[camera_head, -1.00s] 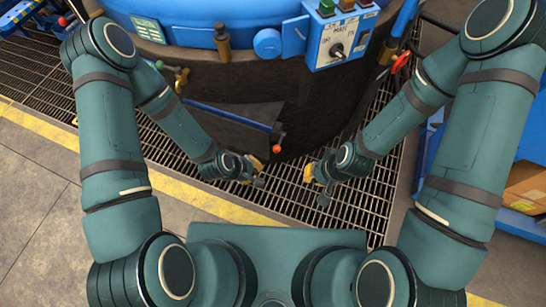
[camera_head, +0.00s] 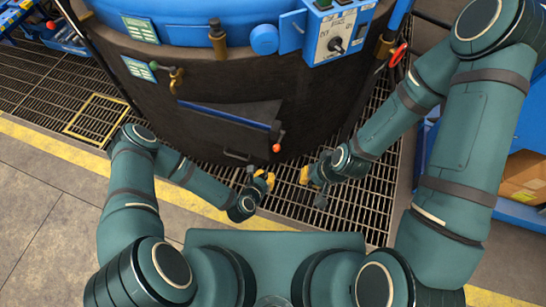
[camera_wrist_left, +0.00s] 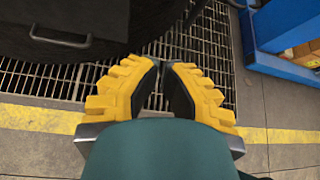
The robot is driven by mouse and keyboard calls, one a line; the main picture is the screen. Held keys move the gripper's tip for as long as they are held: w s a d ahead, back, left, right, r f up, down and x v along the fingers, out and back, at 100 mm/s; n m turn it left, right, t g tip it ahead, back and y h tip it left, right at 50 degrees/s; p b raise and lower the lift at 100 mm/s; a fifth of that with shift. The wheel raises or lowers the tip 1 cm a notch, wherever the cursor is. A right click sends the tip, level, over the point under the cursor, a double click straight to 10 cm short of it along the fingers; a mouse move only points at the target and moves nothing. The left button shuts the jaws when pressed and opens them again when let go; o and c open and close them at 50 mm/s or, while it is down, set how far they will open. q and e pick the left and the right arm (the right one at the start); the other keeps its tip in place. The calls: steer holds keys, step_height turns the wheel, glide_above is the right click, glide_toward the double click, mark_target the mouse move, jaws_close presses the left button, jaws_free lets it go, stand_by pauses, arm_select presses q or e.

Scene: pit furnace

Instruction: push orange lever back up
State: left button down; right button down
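The orange lever's ball knob (camera_head: 277,148) hangs at the right end of a blue bar (camera_head: 225,116) on the dark furnace wall. My left gripper (camera_head: 267,177) is just below the knob, apart from it, low over the floor grating. In the left wrist view its yellow fingers (camera_wrist_left: 160,75) converge with their tips nearly touching and nothing seen between them. The lever is not visible in that view. My right gripper (camera_head: 308,177) is to the lower right of the knob, touching nothing I can see; its finger gap is too small to judge.
The furnace (camera_head: 190,65) has a blue top and a control box (camera_head: 340,32). A dark handle (camera_head: 237,155) juts from its lower wall; it also shows in the left wrist view (camera_wrist_left: 60,38). A blue shelf with a cardboard box (camera_head: 525,178) stands right. Grating (camera_head: 355,205) lies below.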

mark_target(280, 141)
arm_select(q)
steer(key=shift+f+n, duration=0.15)
steer(key=shift+n, duration=0.35)
steer(key=b+x, duration=0.3)
steer(key=x, duration=0.7)
steer(key=shift+w+a+r, duration=0.1)
steer(key=shift+w+r, duration=0.1)
steer(key=shift+r, duration=0.5)
steer(key=shift+w+a+r, duration=0.1)
steer(key=shift+w+r, duration=0.1)
steer(key=shift+r, duration=0.45)
steer(key=shift+w+r, duration=0.2)
steer(key=shift+r, duration=0.5)
steer(key=shift+p, duration=0.35)
steer(key=shift+s+r+p, duration=0.1)
steer(key=shift+r+p, duration=0.25)
steer(key=shift+p, duration=0.05)
steer(key=shift+r+g+p, duration=0.2)
steer(key=shift+g+p, duration=0.15)
steer(key=shift+g, duration=0.15)
